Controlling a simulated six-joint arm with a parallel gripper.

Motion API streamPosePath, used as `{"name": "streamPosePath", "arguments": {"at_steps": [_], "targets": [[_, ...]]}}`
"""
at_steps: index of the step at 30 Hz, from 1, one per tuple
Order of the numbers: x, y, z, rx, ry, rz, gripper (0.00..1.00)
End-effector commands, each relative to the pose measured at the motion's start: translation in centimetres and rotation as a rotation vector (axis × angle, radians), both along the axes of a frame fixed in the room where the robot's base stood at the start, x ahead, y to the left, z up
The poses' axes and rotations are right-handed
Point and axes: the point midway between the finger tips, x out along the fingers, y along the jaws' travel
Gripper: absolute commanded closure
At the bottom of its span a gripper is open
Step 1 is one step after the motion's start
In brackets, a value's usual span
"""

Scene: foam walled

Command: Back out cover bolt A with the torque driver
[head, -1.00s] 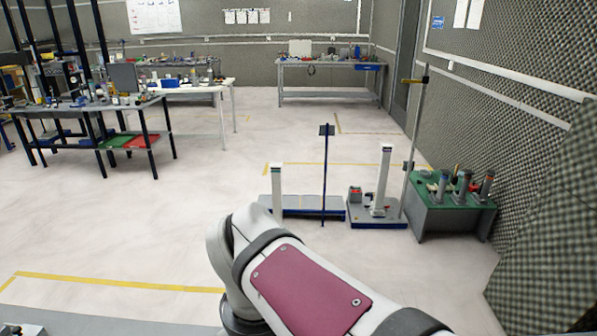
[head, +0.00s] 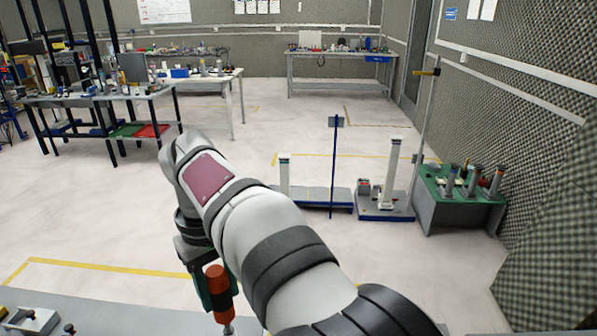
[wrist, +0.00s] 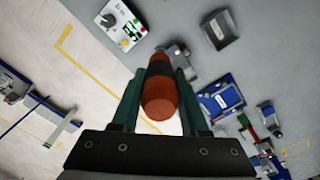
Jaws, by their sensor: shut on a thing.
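My gripper (head: 209,282) is at the lower left of the head view, above the front bench. In the wrist view my gripper (wrist: 159,76) grips the driver (wrist: 160,104) between both fingers, with a dark band around the handle. The driver's lower tip is cut off or hidden in both views. I cannot make out cover bolt A in either view.
The grey bench (head: 130,308) runs along the bottom of the head view. The wrist view shows a control box (wrist: 122,24), a grey tray (wrist: 219,29) and a blue-framed fixture (wrist: 220,100). Open floor lies beyond.

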Motion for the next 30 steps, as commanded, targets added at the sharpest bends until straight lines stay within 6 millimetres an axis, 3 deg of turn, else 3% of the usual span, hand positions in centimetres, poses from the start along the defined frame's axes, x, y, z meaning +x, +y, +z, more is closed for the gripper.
{"name": "streamPosePath", "arguments": {"at_steps": [3, 6, 9, 22, 30], "targets": [[3.6, 4.3, -2.8, -0.002, 0.002, 0.002, 1.0], [5.4, 6.9, -5.0, -0.001, 0.001, 0.001, 1.0], [6.3, 8.2, -6.3, 0.001, 0.0, -0.001, 1.0], [6.5, 8.7, -7.1, 0.003, -0.001, -0.005, 1.0], [6.5, 8.6, -10.2, 0.002, -0.001, -0.004, 1.0]]}}
